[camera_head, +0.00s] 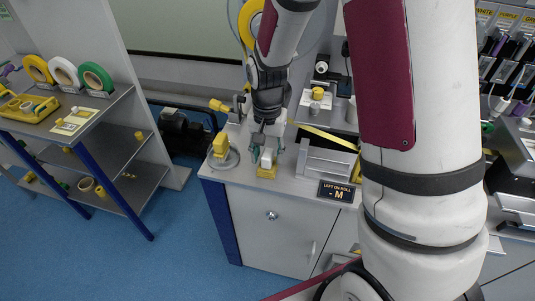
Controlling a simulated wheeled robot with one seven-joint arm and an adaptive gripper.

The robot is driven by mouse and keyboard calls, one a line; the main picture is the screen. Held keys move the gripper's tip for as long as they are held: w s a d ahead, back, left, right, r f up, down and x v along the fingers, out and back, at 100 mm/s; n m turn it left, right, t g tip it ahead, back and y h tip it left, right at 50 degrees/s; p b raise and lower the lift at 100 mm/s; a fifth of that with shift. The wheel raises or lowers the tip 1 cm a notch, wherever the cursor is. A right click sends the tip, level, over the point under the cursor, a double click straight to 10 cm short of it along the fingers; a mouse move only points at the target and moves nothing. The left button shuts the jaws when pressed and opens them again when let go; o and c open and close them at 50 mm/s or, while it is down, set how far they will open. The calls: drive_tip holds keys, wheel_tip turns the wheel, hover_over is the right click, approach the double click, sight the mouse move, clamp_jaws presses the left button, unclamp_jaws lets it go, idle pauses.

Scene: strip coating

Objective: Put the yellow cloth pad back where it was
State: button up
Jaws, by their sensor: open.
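What looks like the yellow cloth pad (267,173) is a small yellow block under a pale grip (267,157), near the front edge of the grey counter (240,180). My gripper (267,152) points down over it, with its fingers apart on either side of the pale grip. It is open. I cannot tell whether the fingers touch the grip. The pad appears to rest on the counter.
A yellow item (220,145) stands on a round grey base (226,161) just left of the gripper. A grey metal holder (326,163) and a black "LEFT ON ROLL" sign (337,191) are to the right. A shelf unit with tape rolls (97,77) stands at the far left.

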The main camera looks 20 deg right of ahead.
sight(268, 153)
wheel_tip(268, 153, up, 12)
drive_tip(key=s+r+n+t, duration=0.2)
drive_tip(key=s+r+n, duration=0.1)
drive_tip(key=s+r, duration=0.8)
drive_tip(key=s+n+t, duration=0.1)
drive_tip(key=s+n, duration=0.3)
drive_tip(key=s, duration=1)
drive_tip(key=shift+s+d+p, duration=0.15)
drive_tip(key=shift+p, duration=0.3)
drive_tip(key=shift+t, duration=0.6)
wheel_tip(268, 153, up, 6)
drive_tip(key=p, duration=0.4)
drive_tip(key=shift+f, duration=0.15)
